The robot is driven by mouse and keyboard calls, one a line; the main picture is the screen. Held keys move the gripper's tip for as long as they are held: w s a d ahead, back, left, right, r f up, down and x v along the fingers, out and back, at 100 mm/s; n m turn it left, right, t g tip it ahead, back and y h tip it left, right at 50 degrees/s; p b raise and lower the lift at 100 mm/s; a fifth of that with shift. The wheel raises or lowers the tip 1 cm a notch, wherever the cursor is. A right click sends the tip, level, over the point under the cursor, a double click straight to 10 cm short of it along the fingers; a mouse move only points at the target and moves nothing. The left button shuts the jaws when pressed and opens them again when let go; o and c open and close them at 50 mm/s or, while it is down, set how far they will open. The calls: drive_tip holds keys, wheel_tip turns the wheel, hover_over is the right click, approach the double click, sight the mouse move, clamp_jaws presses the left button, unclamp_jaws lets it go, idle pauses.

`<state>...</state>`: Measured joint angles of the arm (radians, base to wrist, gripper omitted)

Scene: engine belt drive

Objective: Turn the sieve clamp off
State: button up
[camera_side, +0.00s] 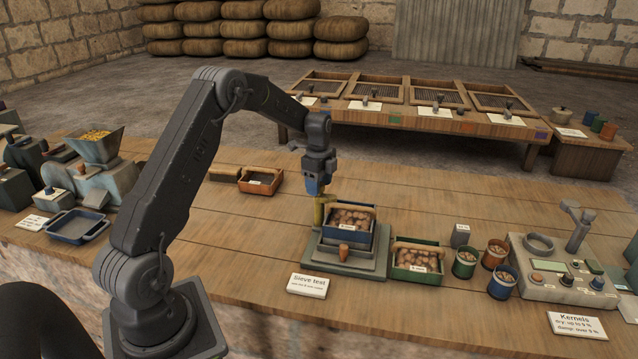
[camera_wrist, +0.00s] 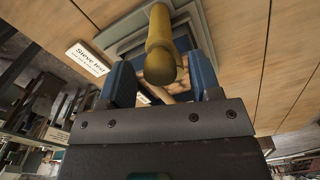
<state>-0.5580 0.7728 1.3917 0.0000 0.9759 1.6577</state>
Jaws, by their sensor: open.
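The sieve test station (camera_side: 340,262) is a grey-green base on the bench, with a blue sieve box (camera_side: 345,240) of brown lumps on it. A yellow upright handle (camera_side: 321,210), apparently the sieve clamp, stands at the box's left back corner. My gripper (camera_side: 317,188) is just above this handle, pointing down. In the wrist view, my gripper (camera_wrist: 160,82) has its blue fingers apart, with the yellow handle (camera_wrist: 160,45) between them and a gap on each side. The handle's lower end is partly hidden in both views.
A green box (camera_side: 415,262) of lumps stands right of the station, near several small cups (camera_side: 465,262) and a control panel (camera_side: 560,275). A "Sieve test" card (camera_side: 307,285) lies in front. An orange tray (camera_side: 260,182) is behind left. The bench between station and blue tray (camera_side: 77,226) is clear except my arm.

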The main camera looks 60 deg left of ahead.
drive_tip(key=c, duration=0.9)
drive_tip(key=shift+c, duration=0.2)
drive_tip(key=shift+n, duration=0.3)
drive_tip(key=n, duration=1.3)
drive_tip(key=shift+d+n, duration=0.1)
drive_tip(key=shift+n, duration=2)
